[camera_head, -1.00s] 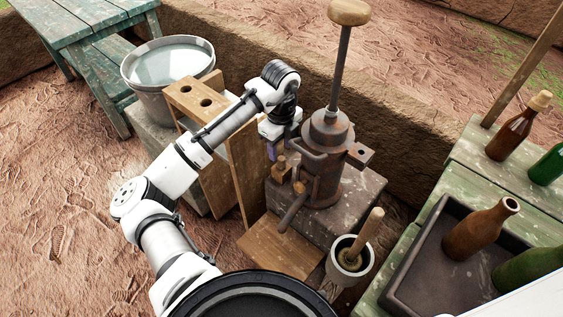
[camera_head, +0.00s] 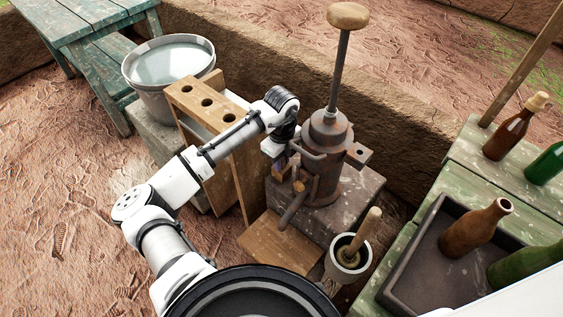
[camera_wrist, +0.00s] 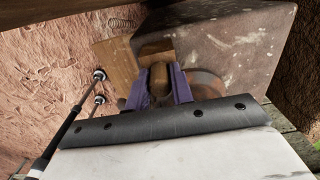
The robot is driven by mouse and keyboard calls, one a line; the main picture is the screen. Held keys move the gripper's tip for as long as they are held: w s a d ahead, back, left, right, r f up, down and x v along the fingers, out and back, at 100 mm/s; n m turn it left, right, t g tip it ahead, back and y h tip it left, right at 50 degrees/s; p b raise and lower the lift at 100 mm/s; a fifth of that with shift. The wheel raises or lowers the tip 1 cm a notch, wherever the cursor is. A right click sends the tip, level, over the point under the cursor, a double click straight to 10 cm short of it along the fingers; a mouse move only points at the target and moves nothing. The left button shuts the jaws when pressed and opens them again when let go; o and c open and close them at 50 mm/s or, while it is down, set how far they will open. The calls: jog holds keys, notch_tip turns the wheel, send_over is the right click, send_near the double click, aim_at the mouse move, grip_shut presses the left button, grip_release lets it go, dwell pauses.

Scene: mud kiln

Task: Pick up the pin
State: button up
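In the wrist view, a rounded wooden pin (camera_wrist: 158,76) stands between the two purple fingers of my gripper (camera_wrist: 160,84), in front of a small wooden block (camera_wrist: 156,49). The fingers stand apart, one on each side of the pin; whether either touches it is hard to tell. In the head view, my gripper (camera_head: 280,163) points down at the left side of a rusty iron press (camera_head: 328,160) with a long plunger and wooden knob. The gripper largely hides the pin there. A wooden peg end (camera_head: 298,187) shows just below, on the press.
The press stands on a stone block (camera_head: 345,212). A wooden rack with holes (camera_head: 238,165) stands close left of my gripper, with a bucket (camera_head: 168,95) behind. A mortar with pestle (camera_head: 348,262) and a bottle tray (camera_head: 425,235) are at the right.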

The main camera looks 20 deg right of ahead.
jog(key=c, duration=0.4)
jog(key=shift+o, duration=0.2)
jog(key=shift+r, duration=0.1)
notch_tip(320, 180, up, 26)
jog(key=p, duration=0.5)
dwell(0.6)
